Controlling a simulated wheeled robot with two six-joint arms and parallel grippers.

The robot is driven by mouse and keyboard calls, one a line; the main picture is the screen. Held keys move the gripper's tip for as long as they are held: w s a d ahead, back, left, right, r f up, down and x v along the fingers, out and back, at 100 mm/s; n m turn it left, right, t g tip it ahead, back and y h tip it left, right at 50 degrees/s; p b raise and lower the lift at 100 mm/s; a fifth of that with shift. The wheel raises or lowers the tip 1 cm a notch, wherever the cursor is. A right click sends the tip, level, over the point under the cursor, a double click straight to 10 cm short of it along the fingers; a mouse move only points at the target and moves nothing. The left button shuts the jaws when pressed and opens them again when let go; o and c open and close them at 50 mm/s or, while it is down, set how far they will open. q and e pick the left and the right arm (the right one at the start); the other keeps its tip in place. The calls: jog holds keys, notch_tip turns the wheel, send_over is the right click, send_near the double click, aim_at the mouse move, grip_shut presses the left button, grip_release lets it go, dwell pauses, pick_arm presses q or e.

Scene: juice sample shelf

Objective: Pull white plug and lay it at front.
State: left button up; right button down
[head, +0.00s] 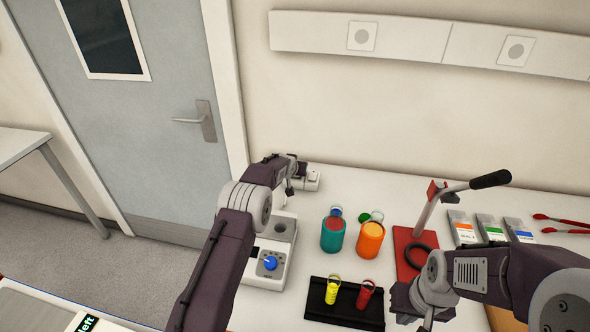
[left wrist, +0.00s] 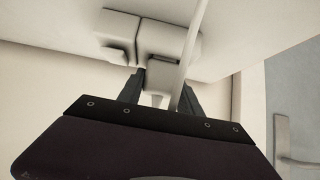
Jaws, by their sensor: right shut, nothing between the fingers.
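The white plug (left wrist: 163,76) with its white cable shows in the left wrist view, close to a white socket block (left wrist: 150,36). Whether it is still seated there I cannot tell. My left gripper (left wrist: 158,88) has its dark fingers apart on either side of the plug; I see no clear grip. In the head view my left gripper (head: 291,180) is at the far left of the table, beside the white block (head: 308,180), and partly hides the plug there. My right gripper (head: 428,318) is shut and empty over the front right of the table.
A white device with a blue knob (head: 270,263) stands beside my left arm. A teal jar (head: 332,234) and an orange jar (head: 370,240) stand mid-table. A black rack (head: 343,316) holds yellow and red tubes. A red-based lever press (head: 405,240) stands at right.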

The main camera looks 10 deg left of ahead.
pick_arm(q)
grip_shut()
pick_arm(e)
jog(key=shift+d, duration=0.1)
pick_arm(q)
jog(key=shift+w+r, duration=0.15)
jog(key=shift+r, duration=0.2)
pick_arm(e)
jog(key=shift+w+r, duration=0.1)
